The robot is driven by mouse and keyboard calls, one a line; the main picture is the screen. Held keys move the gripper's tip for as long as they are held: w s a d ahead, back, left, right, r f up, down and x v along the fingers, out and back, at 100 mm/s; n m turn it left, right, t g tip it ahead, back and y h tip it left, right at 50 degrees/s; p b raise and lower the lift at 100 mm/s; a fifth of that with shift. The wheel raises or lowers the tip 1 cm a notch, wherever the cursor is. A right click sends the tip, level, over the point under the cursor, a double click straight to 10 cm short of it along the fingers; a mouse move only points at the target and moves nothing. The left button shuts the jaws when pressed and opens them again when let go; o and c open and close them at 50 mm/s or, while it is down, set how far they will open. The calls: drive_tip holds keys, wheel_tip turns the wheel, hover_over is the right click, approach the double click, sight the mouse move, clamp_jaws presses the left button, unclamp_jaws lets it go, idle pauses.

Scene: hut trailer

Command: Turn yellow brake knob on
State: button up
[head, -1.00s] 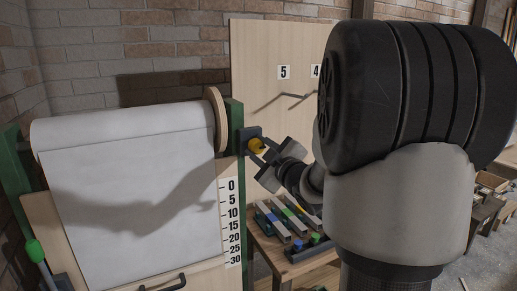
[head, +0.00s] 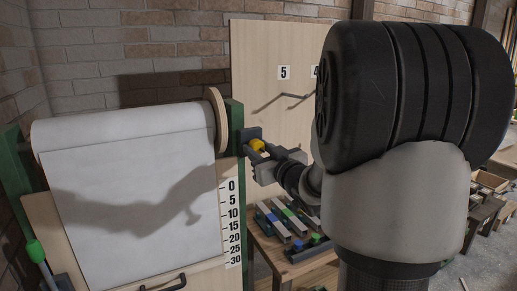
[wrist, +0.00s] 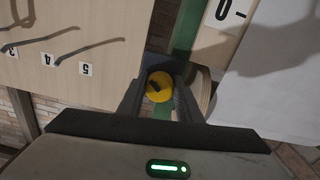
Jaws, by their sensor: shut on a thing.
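The yellow brake knob (head: 257,145) sits on a dark bracket (head: 250,134) on the right green post of the paper-roll stand. It is round, with a dark mark on its face, and shows in the wrist view (wrist: 159,86) between my fingers. My gripper (head: 258,155) has its fingers on both sides of the knob and is shut on it. In the wrist view my gripper (wrist: 160,95) points straight at the knob's face. The exact finger contact is partly hidden in the head view.
The paper roll (head: 125,125) hangs left of the knob, beside a number scale (head: 232,222). A wooden board (head: 270,80) with hooks stands behind. A low table (head: 265,250) with coloured blocks lies below my gripper. A green-knobbed lever (head: 35,250) is at far left.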

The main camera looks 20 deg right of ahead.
drive_tip(key=m, duration=0.2)
drive_tip(key=m+p, duration=0.1)
drive_tip(key=m, duration=0.2)
drive_tip(key=shift+a+r+m+p, duration=0.1)
drive_tip(key=shift+r+m+p, duration=0.15)
drive_tip(key=shift+m+p, duration=0.85)
drive_tip(key=shift+m, duration=1.5)
drive_tip(key=o, duration=1)
drive_tip(key=shift+w, duration=0.1)
drive_tip(key=shift+o, duration=0.2)
drive_tip(key=shift+f, duration=0.1)
drive_tip(key=shift+a+f, duration=0.1)
